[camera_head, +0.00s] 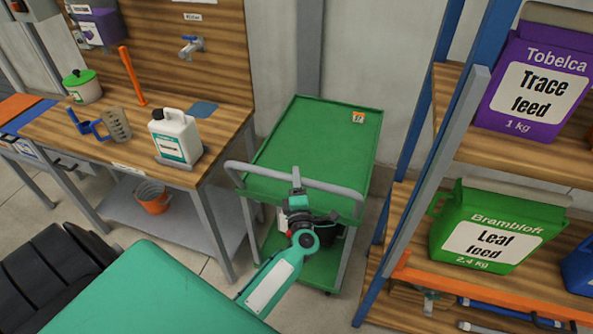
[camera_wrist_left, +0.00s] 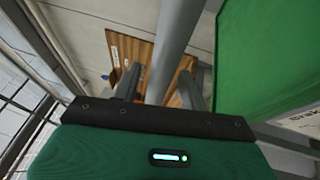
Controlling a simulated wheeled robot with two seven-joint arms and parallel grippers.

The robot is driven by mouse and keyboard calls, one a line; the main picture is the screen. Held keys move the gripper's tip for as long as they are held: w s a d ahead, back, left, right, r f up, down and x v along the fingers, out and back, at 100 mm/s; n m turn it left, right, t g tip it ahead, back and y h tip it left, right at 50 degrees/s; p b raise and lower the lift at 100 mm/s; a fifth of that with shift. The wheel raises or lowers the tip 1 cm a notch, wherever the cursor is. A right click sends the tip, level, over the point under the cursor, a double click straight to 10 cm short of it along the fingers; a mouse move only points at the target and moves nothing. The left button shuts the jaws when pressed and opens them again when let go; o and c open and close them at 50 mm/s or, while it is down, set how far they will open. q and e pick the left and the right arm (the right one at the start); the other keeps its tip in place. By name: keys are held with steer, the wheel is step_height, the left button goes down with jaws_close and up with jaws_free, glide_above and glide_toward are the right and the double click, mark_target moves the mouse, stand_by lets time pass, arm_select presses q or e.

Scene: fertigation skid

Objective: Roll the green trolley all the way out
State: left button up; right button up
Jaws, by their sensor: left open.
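The green trolley (camera_head: 315,140) stands between the wooden bench and the blue-posted rack, its far end near the wall. Its grey handle bar (camera_head: 247,172) runs across the near end. My left gripper (camera_head: 296,178) is at the middle of this handle, with its jaws open. In the left wrist view the grey handle (camera_wrist_left: 174,45) passes between the two fingers of the left gripper (camera_wrist_left: 163,88). I cannot tell whether they touch it. The trolley's green top (camera_wrist_left: 265,55) fills the right of that view. My right gripper is not in view.
The bench (camera_head: 215,150) on the left carries a white jug (camera_head: 175,137) near its right edge. The rack post (camera_head: 440,165) stands close on the right, with a green Leaf feed container (camera_head: 490,232) on its lower shelf. A dark container sits under the trolley's top.

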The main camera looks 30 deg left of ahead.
arm_select(q)
steer(key=shift+x, duration=1)
jaws_close()
steer(key=shift+f, duration=0.1)
